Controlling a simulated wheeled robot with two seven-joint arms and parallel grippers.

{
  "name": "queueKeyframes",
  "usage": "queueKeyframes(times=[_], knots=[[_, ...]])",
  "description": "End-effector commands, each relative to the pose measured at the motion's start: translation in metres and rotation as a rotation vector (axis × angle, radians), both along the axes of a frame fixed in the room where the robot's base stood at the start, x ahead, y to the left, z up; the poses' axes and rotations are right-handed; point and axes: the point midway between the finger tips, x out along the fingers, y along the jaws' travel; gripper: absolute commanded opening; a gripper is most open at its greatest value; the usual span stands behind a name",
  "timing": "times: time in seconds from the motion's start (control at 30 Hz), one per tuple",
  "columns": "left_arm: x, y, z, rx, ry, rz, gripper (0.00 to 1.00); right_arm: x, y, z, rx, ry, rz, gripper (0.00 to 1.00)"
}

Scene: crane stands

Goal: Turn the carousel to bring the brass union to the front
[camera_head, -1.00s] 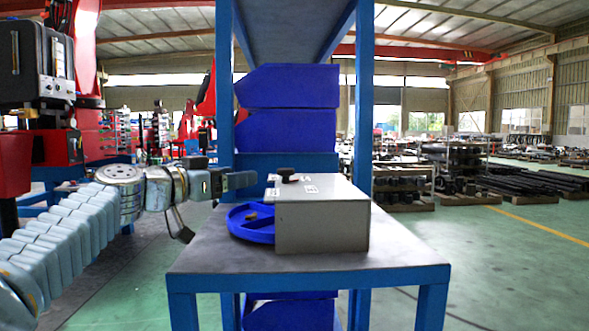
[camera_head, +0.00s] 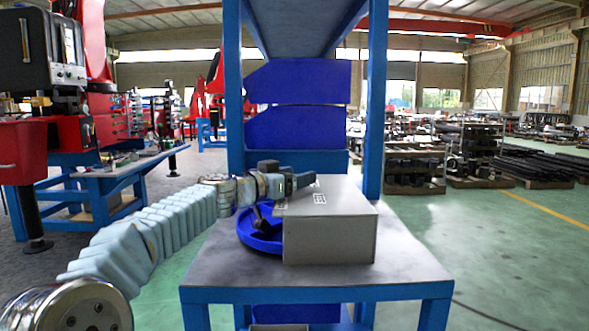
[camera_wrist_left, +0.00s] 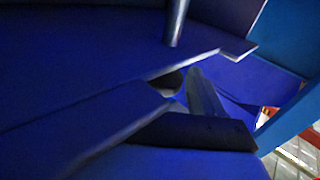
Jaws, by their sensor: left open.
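The blue carousel (camera_head: 256,241) lies on the table, its right part hidden by a grey box (camera_head: 330,230). Dividers show in its open left part. I cannot make out the brass union in the views now. My left gripper (camera_head: 304,180) is open at the top left edge of the box. It covers the place of the box's black knob. The left wrist view is dark and blue-tinted, with a small dark round thing (camera_wrist_left: 171,82) near the middle that I cannot identify for sure. My right gripper is not in view.
The grey tabletop (camera_head: 408,268) is bare to the right of the box. Blue posts (camera_head: 376,110) and blue bins (camera_head: 300,82) stand behind it. Another blue table (camera_head: 120,170) stands at the left, apart from this one.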

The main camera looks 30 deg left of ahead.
Motion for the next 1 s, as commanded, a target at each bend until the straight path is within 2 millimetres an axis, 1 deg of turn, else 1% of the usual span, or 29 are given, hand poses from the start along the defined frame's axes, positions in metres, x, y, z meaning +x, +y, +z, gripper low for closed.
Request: queueKeyframes(times=[0.23, 0.6, 0.67, 0.7, 1.0], knots=[[0.0007, -0.0002, -0.0004, 0.001, 0.000, 0.000, 0.69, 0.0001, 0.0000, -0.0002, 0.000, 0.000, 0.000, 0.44], [0.0003, 0.0000, -0.0001, 0.000, -0.001, 0.000, 0.12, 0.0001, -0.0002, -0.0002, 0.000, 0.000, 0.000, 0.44], [0.0003, 0.0000, -0.0001, 0.000, -0.001, 0.000, 0.03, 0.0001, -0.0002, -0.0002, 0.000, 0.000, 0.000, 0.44], [0.0003, 0.0000, 0.0000, 0.000, -0.001, 0.000, 0.00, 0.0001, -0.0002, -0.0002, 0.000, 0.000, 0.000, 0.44], [0.0000, 0.0003, -0.0004, 0.000, -0.001, -0.013, 0.00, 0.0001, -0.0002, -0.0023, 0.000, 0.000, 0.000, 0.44]])
